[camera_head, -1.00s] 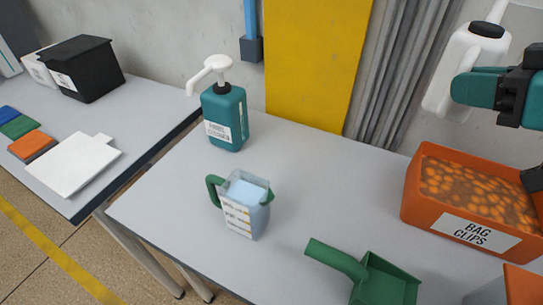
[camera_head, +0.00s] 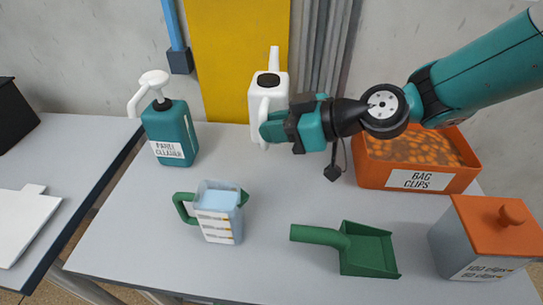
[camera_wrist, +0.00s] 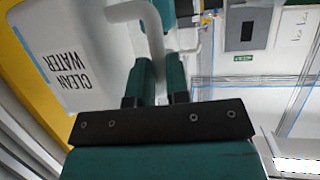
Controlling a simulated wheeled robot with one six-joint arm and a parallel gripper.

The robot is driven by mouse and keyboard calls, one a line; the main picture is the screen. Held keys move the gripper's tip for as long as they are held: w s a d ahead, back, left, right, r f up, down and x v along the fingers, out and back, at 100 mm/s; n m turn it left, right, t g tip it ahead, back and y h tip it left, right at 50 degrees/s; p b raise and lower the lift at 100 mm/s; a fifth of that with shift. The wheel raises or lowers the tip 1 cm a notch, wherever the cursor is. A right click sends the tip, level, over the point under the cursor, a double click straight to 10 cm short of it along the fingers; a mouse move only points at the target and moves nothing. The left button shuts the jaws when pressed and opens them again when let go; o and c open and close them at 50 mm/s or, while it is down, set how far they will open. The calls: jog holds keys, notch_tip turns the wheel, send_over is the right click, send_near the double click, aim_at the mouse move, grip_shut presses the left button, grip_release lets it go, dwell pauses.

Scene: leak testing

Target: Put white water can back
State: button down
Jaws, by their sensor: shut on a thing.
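The white water can (camera_head: 268,92) is upright in the head view, with a dark cap on top and a spout pointing up. My gripper (camera_head: 268,127) is shut on its handle. The can appears held at the back of the table, in front of the yellow panel; whether its base touches the table is hard to tell. In the wrist view the can (camera_wrist: 75,75) fills the upper left, its label reading "CLEAN WATER", and its handle (camera_wrist: 140,18) passes between the fingers (camera_wrist: 158,75).
On the table (camera_head: 120,240) stand a teal pump bottle (camera_head: 172,140) at left, a measuring jug (camera_head: 215,205) in front, a green scoop (camera_head: 365,252), an orange bag-clips bin (camera_head: 375,176) and an orange-lidded box (camera_head: 465,245). Bare tabletop lies between the bottle and bin.

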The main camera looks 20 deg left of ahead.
notch_tip(320, 180, down, 8)
jog(key=shift+r, duration=0.2)
jog(key=c, duration=1.1)
grip_release()
jog(key=shift+d, duration=0.1)
jog(key=b+v, duration=0.2)
jog(key=v, duration=1)
jog(key=s+d+r+m+h, duration=0.3)
jog(key=s+d+m+h, duration=0.1)
jog(key=s+d, duration=0.3)
jog(key=s+d+r+m+h, duration=0.4)
jog(key=s+d+m, duration=0.3)
jog(key=d, duration=0.3)
jog(key=shift+s+d+m+h, duration=0.3)
jog(key=shift+s+d+h, duration=0.05)
jog(key=shift+s+h, duration=0.4)
jog(key=shift+r, duration=0.1)
